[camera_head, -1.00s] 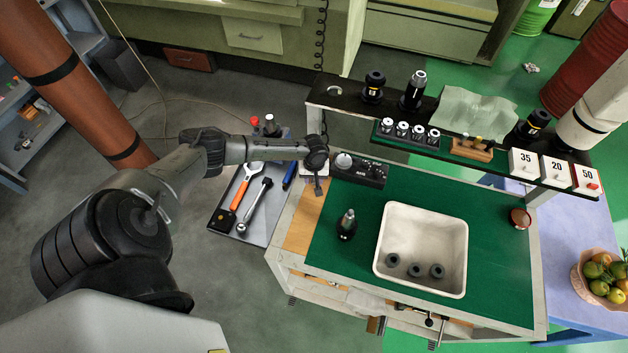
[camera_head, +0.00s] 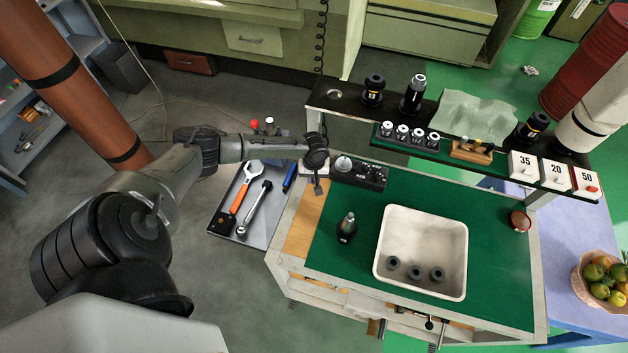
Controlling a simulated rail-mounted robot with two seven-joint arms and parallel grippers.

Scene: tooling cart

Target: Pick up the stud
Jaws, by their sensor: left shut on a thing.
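My left gripper (camera_head: 318,187) points down over the left end of the cart, beside a small pale box (camera_head: 313,170) and left of the black control unit. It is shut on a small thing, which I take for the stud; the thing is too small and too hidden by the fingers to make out. A dark tool holder with a silver tip (camera_head: 347,228) stands upright on the green mat (camera_head: 480,215), apart from the gripper. My right gripper is not in view.
A white bin (camera_head: 440,226) holds several dark rings. The black control unit (camera_head: 360,173) sits close to my gripper. The raised shelf (camera_head: 345,107) carries tool holders, a cloth and number blocks. A tool tray (camera_head: 222,201) lies left of the cart. The right mat is mostly clear.

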